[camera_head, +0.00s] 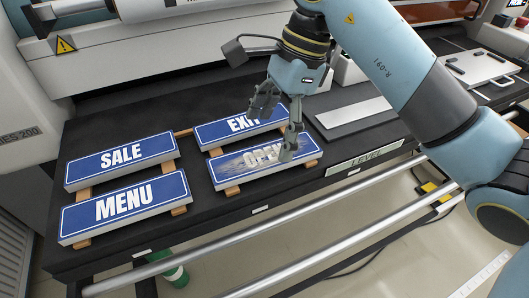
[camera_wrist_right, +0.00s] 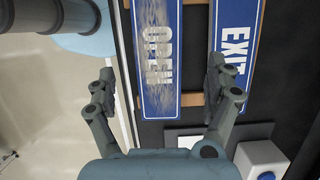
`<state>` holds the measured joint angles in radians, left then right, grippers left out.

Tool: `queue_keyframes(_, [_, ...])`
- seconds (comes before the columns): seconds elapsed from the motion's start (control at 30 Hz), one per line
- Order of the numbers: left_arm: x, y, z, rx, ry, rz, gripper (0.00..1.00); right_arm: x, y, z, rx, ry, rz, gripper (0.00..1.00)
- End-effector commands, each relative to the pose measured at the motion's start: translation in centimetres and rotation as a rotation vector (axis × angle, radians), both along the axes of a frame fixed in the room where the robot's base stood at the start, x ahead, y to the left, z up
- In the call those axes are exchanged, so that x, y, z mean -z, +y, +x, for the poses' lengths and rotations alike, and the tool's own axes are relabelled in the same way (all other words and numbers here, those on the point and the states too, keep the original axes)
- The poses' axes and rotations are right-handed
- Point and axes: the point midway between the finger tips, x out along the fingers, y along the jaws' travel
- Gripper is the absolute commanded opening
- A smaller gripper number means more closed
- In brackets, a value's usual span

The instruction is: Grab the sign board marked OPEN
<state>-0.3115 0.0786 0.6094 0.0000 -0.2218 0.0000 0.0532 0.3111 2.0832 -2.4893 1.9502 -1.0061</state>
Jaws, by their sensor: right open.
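The OPEN sign board (camera_head: 232,172) is blue with a white edge and worn, smeared lettering. It lies on wooden strips on the dark bench, nearest my right gripper (camera_head: 277,128). That gripper is open and empty, above the board's right part, with its fingers covering some of the lettering. In the right wrist view the OPEN board (camera_wrist_right: 158,55) lies between the two open fingers of the right gripper (camera_wrist_right: 160,88), and I cannot tell that they touch it. The EXIT board (camera_head: 215,133) lies just behind it; it also shows in the wrist view (camera_wrist_right: 235,40). My left gripper is not in view.
The SALE board (camera_head: 100,168) and MENU board (camera_head: 160,195) lie to the left on wooden strips (camera_head: 180,210). A grey metal plate (camera_head: 353,116) lies to the right. A metal rail (camera_head: 290,240) runs along the bench front. The bench (camera_head: 225,215) in front of OPEN is clear.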

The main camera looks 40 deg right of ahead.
Motion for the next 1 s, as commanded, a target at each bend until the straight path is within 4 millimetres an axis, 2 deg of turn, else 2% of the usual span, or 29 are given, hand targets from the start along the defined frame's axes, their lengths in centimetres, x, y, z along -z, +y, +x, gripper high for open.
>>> queue_keyframes(0.23, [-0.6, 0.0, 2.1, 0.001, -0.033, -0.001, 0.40, 3.7, 0.7, 0.0, 0.001, 0.003, 0.004, 0.87])
queue_keyframes(0.53, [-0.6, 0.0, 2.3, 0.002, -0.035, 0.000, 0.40, 4.3, 0.8, 0.1, -0.001, 0.002, 0.001, 0.87])
queue_keyframes(1.0, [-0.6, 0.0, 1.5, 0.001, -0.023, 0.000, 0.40, 4.3, 0.8, 0.1, 0.000, 0.001, 0.001, 0.26])
